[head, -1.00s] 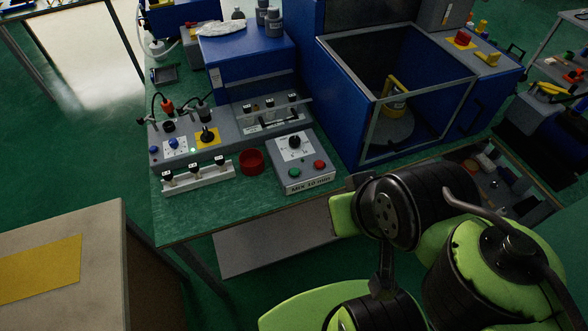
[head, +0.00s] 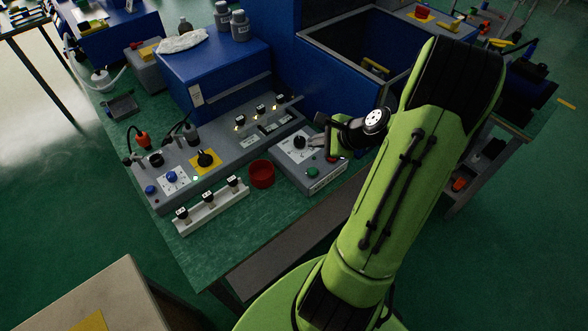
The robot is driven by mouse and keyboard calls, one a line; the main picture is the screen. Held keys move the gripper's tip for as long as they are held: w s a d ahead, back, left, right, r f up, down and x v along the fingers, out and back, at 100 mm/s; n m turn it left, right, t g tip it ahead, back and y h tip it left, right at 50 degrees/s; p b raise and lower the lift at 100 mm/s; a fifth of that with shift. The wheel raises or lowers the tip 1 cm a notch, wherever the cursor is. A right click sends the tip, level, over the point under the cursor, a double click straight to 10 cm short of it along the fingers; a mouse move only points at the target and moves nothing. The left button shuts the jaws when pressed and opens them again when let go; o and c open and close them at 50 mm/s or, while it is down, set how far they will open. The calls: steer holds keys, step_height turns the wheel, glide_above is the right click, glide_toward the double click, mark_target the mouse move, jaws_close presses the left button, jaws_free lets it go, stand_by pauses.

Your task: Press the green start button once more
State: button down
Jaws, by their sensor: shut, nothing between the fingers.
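The green start button (head: 312,173) is a small round button on the front left of the grey control box (head: 290,168) on the green bench. A black knob (head: 300,143) sits on a white dial plate above it. The red button at the front right of the box is largely hidden by my arm's end. My gripper (head: 317,142) reaches in from the right, just right of the knob and above and behind the green button in the picture. Its fingers are shut with nothing between them. It appears apart from the green button; its height over the box is hard to judge.
A white rack (head: 211,207) with several black-capped vials lies further left. A grey panel with a yellow-backed knob (head: 205,159) is behind. A blue open-topped machine (head: 348,87) rises behind my gripper.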

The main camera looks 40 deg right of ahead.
mark_target(315, 172)
steer(key=shift+d, duration=0.15)
step_height(315, 172, down, 9)
steer(key=b, duration=0.8)
steer(key=shift+r, duration=0.2)
steer(key=shift+f, duration=0.1)
steer(key=shift+f, duration=0.1)
stand_by(1.3)
steer(key=shift+f, duration=0.3)
